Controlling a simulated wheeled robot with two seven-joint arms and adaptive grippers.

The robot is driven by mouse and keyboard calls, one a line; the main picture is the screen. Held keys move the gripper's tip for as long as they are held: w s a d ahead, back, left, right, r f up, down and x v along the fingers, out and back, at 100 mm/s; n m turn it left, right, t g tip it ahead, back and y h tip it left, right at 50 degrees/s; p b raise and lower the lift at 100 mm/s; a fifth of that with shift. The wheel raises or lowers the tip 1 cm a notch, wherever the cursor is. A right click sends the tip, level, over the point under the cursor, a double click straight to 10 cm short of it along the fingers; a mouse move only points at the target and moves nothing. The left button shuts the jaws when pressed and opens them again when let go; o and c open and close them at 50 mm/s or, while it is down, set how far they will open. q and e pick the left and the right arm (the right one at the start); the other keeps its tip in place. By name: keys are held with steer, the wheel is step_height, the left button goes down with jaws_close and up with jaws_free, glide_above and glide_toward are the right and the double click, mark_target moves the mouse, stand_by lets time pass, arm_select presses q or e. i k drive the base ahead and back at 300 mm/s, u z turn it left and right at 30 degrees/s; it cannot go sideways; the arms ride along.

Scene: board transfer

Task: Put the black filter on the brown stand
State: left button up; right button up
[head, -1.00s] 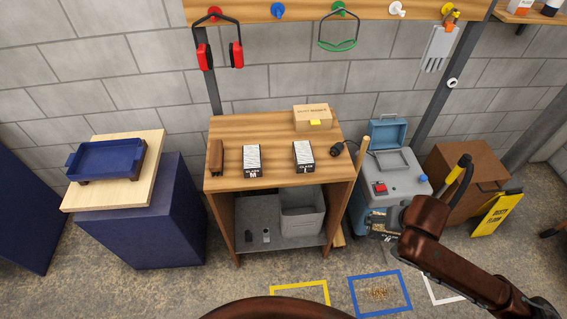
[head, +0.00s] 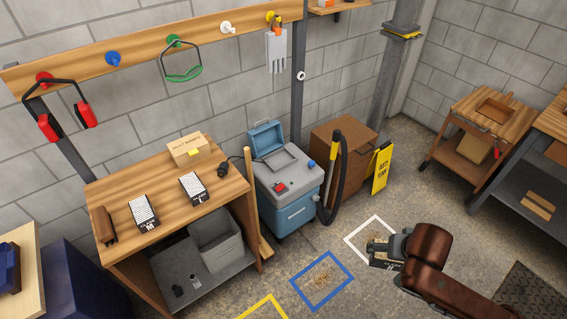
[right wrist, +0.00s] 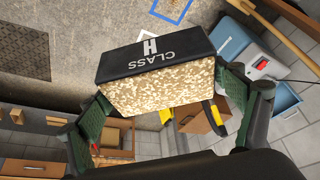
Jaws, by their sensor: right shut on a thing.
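The black filter (right wrist: 180,47), lettered CLASS H with a speckled, dusty pleated face, is between the fingers of my right gripper (right wrist: 160,85). My right gripper (head: 388,250) is shut on it, held over the floor near the white outline; the filter shows only as a small dark piece in the head view. The brown stand (head: 350,146), a brown box-like cabinet with a bare top, is against the wall, apart from and behind the gripper. It shows partly hidden in the right wrist view (right wrist: 195,118). My left gripper is not in view.
A blue-grey vacuum (head: 290,190) with raised lid and black hose (head: 343,185) stands left of the stand. A yellow floor sign (head: 382,168) stands at its right. Two pale filters lie on the workbench (head: 160,180). A wooden cart (head: 470,125) is far right.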

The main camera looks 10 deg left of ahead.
mark_target(115, 190)
steer(key=z, duration=0.55)
steer(key=i, duration=0.75)
steer(key=u, duration=2.7)
